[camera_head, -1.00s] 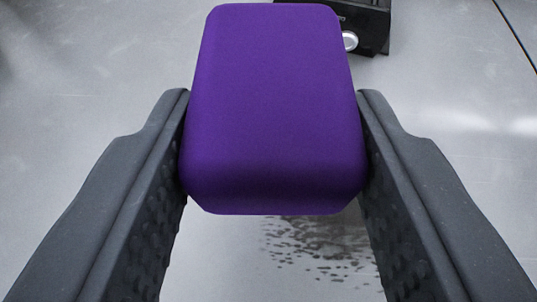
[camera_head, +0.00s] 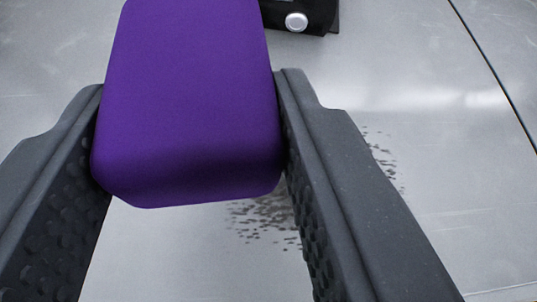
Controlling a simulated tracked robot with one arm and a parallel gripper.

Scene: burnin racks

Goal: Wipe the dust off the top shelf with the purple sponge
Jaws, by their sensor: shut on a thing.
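The purple sponge (camera_head: 190,105) is held between the two dark grey fingers of my gripper (camera_head: 190,125), left of the picture's middle. My gripper is shut on its sides. The grey metal shelf surface (camera_head: 420,190) lies below and behind it. A patch of dark dust specks (camera_head: 265,220) shows on the shelf below the sponge's lower right corner. More specks (camera_head: 382,155) show to the right of the right finger. That finger hides the part between. I cannot tell whether the sponge touches the shelf.
A black device with a round silver knob (camera_head: 297,22) stands at the top, just right of the sponge. A dark seam line (camera_head: 490,70) runs down the right side. The surface at the right looks clear.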

